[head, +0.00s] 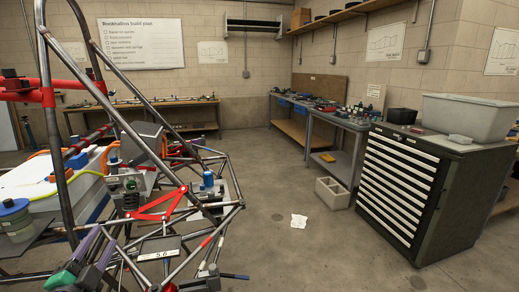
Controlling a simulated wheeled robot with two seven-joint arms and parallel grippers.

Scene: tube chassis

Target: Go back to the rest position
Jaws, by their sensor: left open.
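My left gripper (101,243) shows at the lower left, with two roughly parallel finger-like parts pointing up and to the right. It is open, and I see nothing held between the fingers. It appears in front of the lower part of the tube chassis (157,206), a frame of dark metal tubes with red parts. I cannot tell whether it touches the tubes. My right gripper is not in view.
A black drawer cabinet (398,190) with a grey bin (470,116) on top stands at the right. Workbenches (325,117) line the walls. The middle floor is mostly clear.

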